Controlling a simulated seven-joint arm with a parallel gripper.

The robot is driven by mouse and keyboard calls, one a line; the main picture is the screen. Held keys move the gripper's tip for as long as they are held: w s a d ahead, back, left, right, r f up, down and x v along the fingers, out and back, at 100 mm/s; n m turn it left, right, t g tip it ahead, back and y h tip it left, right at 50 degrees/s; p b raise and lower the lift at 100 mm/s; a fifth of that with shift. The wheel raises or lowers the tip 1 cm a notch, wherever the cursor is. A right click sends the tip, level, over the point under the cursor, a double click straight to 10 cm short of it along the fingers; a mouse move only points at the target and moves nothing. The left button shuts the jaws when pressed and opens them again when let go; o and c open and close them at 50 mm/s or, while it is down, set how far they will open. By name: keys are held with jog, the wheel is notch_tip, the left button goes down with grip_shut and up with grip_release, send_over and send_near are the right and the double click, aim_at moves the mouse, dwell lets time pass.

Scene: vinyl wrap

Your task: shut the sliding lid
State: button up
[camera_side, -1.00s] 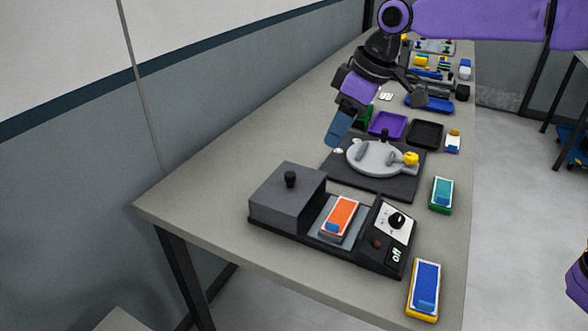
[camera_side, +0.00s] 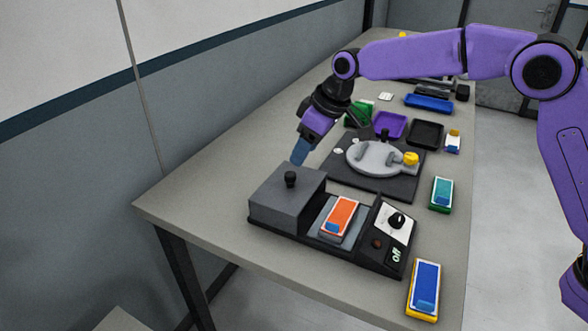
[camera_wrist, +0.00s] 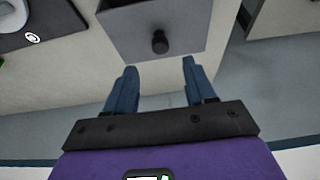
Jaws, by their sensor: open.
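The sliding lid (camera_side: 284,196) is a dark grey box cover with a black knob (camera_side: 291,179) on top. It sits at the left end of a black base (camera_side: 360,256) in the side view. An orange and white block (camera_side: 340,217) lies uncovered on the grey bed right of the lid. My gripper (camera_side: 299,153) is just behind and above the lid's far edge, apart from the knob. In the wrist view my gripper (camera_wrist: 160,75) has its two blue fingers apart and empty, and the lid (camera_wrist: 130,25) with its knob (camera_wrist: 160,42) lies beyond the fingertips.
The base's right end has a dial panel (camera_side: 394,222) and an "off" display (camera_side: 396,255). A round grey turntable (camera_side: 375,157) stands behind the base. A teal block (camera_side: 441,194) and a blue and yellow block (camera_side: 425,288) lie at the right. Bare table is left of the lid.

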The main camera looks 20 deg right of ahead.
aim_at(292, 174)
jog(key=x, duration=0.7)
jog(key=shift+a+f, duration=0.1)
jog(key=shift+f, duration=0.1)
